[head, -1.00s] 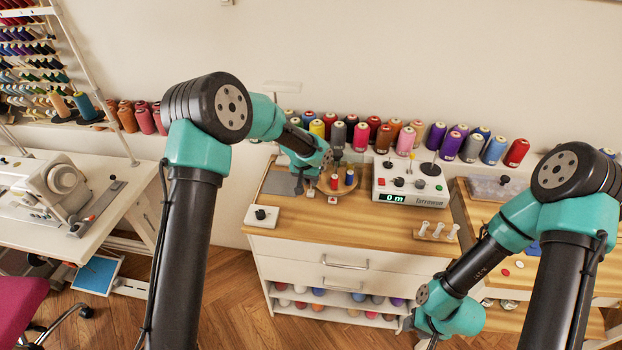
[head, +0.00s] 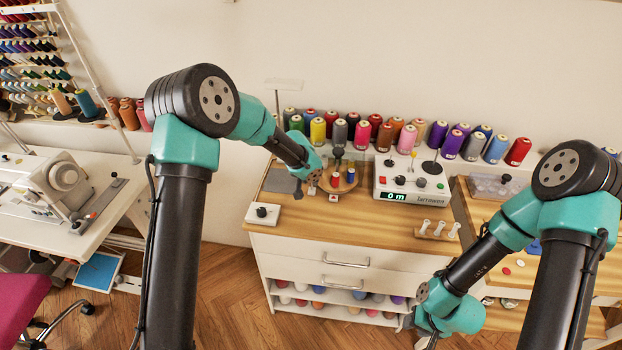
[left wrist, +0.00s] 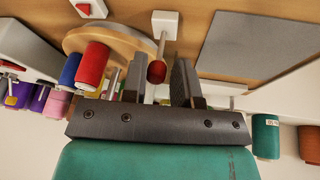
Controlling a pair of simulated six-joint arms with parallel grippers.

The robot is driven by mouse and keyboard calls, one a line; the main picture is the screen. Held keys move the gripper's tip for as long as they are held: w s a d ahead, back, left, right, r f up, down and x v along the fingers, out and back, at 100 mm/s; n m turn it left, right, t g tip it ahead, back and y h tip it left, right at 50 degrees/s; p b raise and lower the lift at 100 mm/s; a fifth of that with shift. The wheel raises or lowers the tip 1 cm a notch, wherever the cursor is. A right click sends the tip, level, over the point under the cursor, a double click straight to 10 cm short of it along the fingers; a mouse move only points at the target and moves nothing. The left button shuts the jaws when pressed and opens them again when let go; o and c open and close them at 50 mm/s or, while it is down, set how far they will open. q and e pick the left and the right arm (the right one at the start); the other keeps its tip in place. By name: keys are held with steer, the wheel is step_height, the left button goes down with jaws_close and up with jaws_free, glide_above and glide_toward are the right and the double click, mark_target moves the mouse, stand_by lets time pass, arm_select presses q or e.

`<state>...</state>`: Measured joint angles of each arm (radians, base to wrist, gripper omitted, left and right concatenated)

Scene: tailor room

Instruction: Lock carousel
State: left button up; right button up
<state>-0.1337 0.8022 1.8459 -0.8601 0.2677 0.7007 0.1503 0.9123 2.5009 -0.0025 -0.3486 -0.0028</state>
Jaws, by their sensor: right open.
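The carousel is a round wooden disc (head: 352,184) with red and blue thread spools, left of the control box in the head view. In the left wrist view, its disc (left wrist: 120,38) carries a red spool (left wrist: 92,66) and a blue one. A lever with a red tip (left wrist: 157,71) and a small white base stands beside the disc. My left gripper (left wrist: 161,66) is open, with the red tip seen between its fingers; contact cannot be told.
A white control box (head: 410,183) with a display reading 0 m stands right of the carousel. A white box with a black knob (head: 262,213) is at the left front. Several thread cones line the back wall. The table's front middle (head: 350,222) is clear.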

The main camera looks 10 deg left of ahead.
arm_select(q)
steer(key=o, duration=0.3)
steer(key=shift+o, duration=0.2)
steer(key=shift+d, duration=0.1)
steer(key=v, duration=1.7)
steer(key=shift+r, duration=0.2)
